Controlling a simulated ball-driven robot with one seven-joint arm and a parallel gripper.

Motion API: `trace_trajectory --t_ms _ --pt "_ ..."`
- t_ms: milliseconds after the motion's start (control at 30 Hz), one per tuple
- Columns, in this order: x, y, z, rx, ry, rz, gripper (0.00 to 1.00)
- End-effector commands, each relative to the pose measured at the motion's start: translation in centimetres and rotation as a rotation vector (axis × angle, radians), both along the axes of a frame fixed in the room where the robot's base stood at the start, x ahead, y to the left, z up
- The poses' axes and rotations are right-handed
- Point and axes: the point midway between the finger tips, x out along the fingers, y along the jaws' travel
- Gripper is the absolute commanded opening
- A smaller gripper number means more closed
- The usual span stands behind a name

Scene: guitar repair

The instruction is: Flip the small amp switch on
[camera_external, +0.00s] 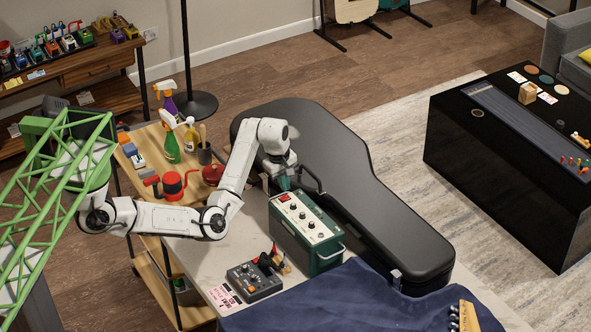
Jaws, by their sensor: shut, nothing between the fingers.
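The small amp (287,240) is a dark green box with a pale top panel, several knobs and a carry handle. It stands on the workbench in front of the black guitar case. A red switch (284,197) sits at the far left end of its panel; the picture is too small to tell its position. My gripper (284,184) points down just above that end, close to the red switch. It is shut, with nothing seen in it. I cannot tell whether it touches the switch.
The black guitar case (390,190) lies right behind the amp. A grey pedal unit (255,281) is in front of it, and a blue cloth (350,298) covers the bench's near right. A wooden cart (165,245) with spray bottles stands left.

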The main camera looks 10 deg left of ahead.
Motion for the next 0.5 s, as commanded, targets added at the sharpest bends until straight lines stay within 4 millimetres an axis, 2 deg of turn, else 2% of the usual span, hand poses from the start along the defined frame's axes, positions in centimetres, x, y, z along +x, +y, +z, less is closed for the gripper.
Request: trace_trajectory --t_ms 100,200,500 --pt "0.1 -0.2 -1.6 0.001 0.003 0.0 0.0" --pt "0.2 -0.2 -2.3 0.0 0.001 0.0 0.0" --pt "0.3 -0.3 -2.9 0.0 0.0 0.0 0.0"
